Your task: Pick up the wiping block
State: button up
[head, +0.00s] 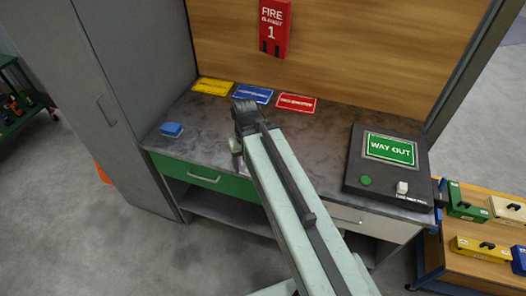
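The wiping block appears to be the small blue block (172,129) with a lighter top. It lies on the left front part of the grey worktop (190,112), near the tall grey cabinet. My arm reaches up over the middle of the worktop. My gripper (237,150) shows only as a small grey part beside the arm, to the right of the block and apart from it. Its fingers are too small and too hidden to tell whether they are open or shut.
Yellow (212,86), blue (253,95) and red (296,103) cards lie at the back. A black box with a green WAY OUT sign (390,149) stands at the right. A red fire blanket case (274,28) hangs on the wooden wall. The tall grey cabinet (125,90) borders the worktop's left side.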

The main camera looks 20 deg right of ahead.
aim_at(169, 129)
jog(key=k, duration=1.25)
jog(key=i, duration=1.15)
jog(key=u, duration=0.85)
jog(key=i, duration=1.05)
jog(key=u, duration=0.85)
jog(key=k, duration=0.85)
jog(key=u, duration=0.15)
jog(key=i, duration=0.7)
jog(key=z, duration=0.05)
